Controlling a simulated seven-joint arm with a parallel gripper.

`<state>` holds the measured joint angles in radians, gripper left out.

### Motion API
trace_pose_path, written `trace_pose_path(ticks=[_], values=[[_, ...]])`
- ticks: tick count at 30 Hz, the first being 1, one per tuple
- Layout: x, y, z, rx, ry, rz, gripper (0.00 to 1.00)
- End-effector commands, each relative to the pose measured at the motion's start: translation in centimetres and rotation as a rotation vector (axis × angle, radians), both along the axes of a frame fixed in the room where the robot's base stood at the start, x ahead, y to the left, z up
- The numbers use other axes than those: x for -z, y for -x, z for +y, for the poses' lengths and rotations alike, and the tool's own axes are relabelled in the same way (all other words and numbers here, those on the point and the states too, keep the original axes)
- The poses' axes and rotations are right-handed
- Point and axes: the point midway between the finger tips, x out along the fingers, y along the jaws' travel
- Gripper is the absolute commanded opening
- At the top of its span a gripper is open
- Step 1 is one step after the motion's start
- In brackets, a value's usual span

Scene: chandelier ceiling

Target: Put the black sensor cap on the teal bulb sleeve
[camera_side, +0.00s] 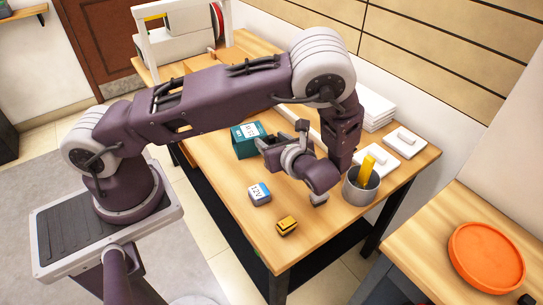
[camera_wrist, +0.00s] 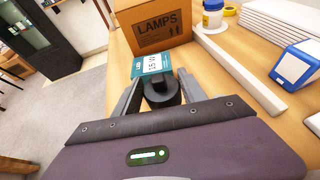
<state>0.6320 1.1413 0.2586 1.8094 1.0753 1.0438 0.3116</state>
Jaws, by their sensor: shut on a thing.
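The black sensor cap (camera_wrist: 161,90) is between my gripper's two fingers in the wrist view, and my gripper (camera_wrist: 163,88) is shut on it. The teal bulb sleeve (camera_wrist: 152,64), with a white 15 W label, stands just beyond the cap. The cap overlaps its lower part in this view, and I cannot tell whether they touch. In the side view the teal sleeve (camera_side: 246,139) is on the wooden table, left of my gripper (camera_side: 268,150). The cap cannot be made out there.
A cardboard LAMPS box (camera_wrist: 152,27) stands behind the sleeve. A blue-and-white box (camera_wrist: 297,64) and a long white bar (camera_wrist: 240,75) lie to the right. A 12V block (camera_side: 260,194), a yellow-black block (camera_side: 287,226) and a metal cup (camera_side: 361,187) are nearer the front.

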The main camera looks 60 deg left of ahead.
Motion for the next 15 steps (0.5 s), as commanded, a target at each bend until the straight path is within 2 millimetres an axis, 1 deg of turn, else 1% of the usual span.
trace_pose_path(ticks=[2,4,7,10,12,13,14,15], values=[[-1.4,-0.2,0.6,-0.012,0.001,-0.002,0.11],[-2.8,-0.4,2.2,-0.039,0.003,-0.003,0.11],[-5.0,-0.7,5.5,-0.092,0.005,-0.003,0.11],[-7.0,-0.6,8.7,-0.142,0.005,-0.002,0.11],[-8.1,-0.3,10.5,-0.17,0.003,0.0,0.11],[-8.4,-0.2,11.1,-0.178,0.003,0.0,0.11],[-8.5,-0.1,11.5,-0.184,0.002,0.001,0.11],[-8.2,-0.1,11.9,-0.188,0.0,0.003,0.11]])
